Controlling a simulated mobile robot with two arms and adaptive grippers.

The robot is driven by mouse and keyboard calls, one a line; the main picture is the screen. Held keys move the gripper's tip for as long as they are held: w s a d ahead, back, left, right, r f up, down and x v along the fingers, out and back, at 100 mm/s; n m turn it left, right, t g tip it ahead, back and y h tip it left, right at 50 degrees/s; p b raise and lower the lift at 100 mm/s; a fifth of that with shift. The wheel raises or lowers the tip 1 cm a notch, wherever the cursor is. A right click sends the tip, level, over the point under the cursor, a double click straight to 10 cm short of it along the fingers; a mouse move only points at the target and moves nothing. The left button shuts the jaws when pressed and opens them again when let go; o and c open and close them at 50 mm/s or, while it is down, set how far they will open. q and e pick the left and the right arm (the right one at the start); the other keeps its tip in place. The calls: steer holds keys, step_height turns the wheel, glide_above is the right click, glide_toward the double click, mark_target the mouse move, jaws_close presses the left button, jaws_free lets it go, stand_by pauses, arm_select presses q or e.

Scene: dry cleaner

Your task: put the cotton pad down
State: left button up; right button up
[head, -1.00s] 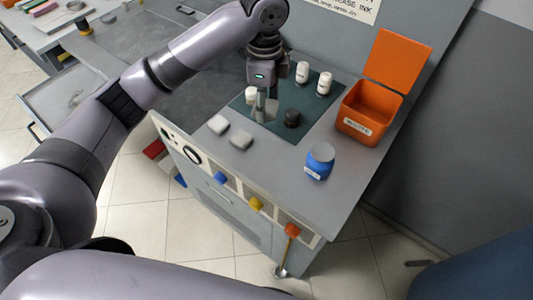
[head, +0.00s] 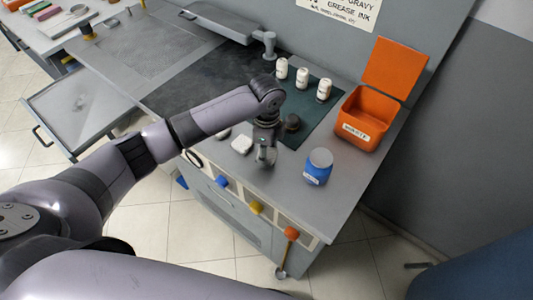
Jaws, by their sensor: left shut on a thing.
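My left gripper (head: 265,157) is over the front part of the grey counter (head: 225,170), between the white pads and the blue jar, pointing down. It is shut on the cotton pad, which is mostly hidden by the fingers and hard to make out. A dark green mat (head: 318,113) lies behind the gripper. My right gripper is out of view.
A blue jar with a grey lid (head: 318,167) stands right of the gripper. An open orange bin (head: 365,119) is at the right. Knobs (head: 256,208) line the counter's front.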

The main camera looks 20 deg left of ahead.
arm_select(q)
step_height(320, 180, down, 2)
steer(key=shift+f, duration=0.25)
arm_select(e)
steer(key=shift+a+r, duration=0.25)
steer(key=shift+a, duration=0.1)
arm_select(q)
steer(key=o, duration=1.1)
steer(key=shift+f, duration=0.1)
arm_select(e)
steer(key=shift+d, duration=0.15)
arm_select(q)
steer(key=shift+r, duration=0.3)
step_height(320, 180, up, 12)
steer(key=shift+f+b, duration=0.15)
steer(key=shift+b, duration=0.8)
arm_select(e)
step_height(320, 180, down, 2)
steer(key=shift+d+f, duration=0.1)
